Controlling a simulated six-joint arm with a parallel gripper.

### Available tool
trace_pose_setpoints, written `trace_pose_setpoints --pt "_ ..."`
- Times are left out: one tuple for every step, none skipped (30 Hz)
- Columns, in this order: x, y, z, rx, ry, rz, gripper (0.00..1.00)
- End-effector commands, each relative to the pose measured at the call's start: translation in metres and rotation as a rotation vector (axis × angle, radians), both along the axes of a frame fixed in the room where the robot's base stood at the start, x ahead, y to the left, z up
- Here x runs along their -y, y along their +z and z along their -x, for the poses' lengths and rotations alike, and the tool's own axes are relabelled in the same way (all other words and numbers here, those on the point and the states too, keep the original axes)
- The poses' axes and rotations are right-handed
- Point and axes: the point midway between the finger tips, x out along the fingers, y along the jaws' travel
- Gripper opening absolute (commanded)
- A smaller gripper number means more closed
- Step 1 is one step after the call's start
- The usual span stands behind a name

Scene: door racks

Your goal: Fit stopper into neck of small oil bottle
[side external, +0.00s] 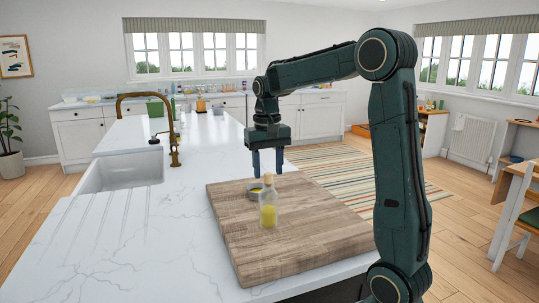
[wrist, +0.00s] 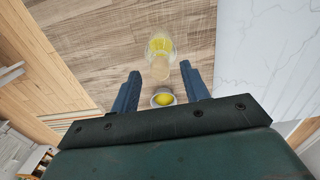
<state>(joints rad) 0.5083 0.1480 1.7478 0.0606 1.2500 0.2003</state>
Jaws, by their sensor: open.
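The small oil bottle (side external: 268,212) stands upright on the wooden board, clear glass with yellow oil low inside. It also shows in the wrist view (wrist: 160,45). A tan stopper (side external: 268,178) shows at the top of the bottle's neck; in the wrist view the stopper (wrist: 160,69) is in line with the bottle. I cannot tell how deep it sits in the neck. My gripper (side external: 267,172) points down over the bottle, its blue fingers open. In the wrist view, my gripper (wrist: 160,68) has one finger on each side of the stopper, with gaps.
A small round dish (side external: 253,190) with something yellow in it is close beside the bottle; it also shows in the wrist view (wrist: 163,91). The wooden board (side external: 300,235) is otherwise clear. A white sink (side external: 122,170) and brass tap (side external: 174,150) are at the left.

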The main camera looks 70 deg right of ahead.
Motion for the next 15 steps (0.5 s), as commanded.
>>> trace_pose_setpoints --pt "0.000 -0.006 0.000 -0.003 0.000 -0.001 0.46" --pt "0.000 -0.009 0.000 -0.003 0.000 -0.001 0.46" --pt "0.000 -0.014 0.000 -0.003 0.000 -0.001 0.46" --pt "0.000 -0.017 0.001 -0.004 0.000 -0.002 0.46" --pt "0.000 -0.020 0.001 -0.003 0.000 -0.001 0.46" --pt "0.000 -0.013 -0.001 0.002 0.000 0.002 0.46" --pt "0.000 -0.009 -0.001 0.002 0.000 0.002 0.46" --pt "0.000 -0.005 -0.001 0.004 0.000 0.002 0.46" --pt "0.000 -0.001 -0.001 0.003 0.000 0.001 0.46" --pt "0.000 0.002 -0.001 0.003 0.000 0.001 0.46" --pt "0.000 0.006 -0.001 0.003 0.000 0.001 0.46" --pt "0.000 0.011 -0.001 0.004 0.000 0.002 0.46" --pt "0.000 0.015 -0.001 0.003 -0.001 0.003 0.46" --pt "0.000 0.018 -0.001 0.002 -0.001 0.002 0.46" --pt "0.000 0.023 -0.001 0.003 -0.001 0.003 0.46"
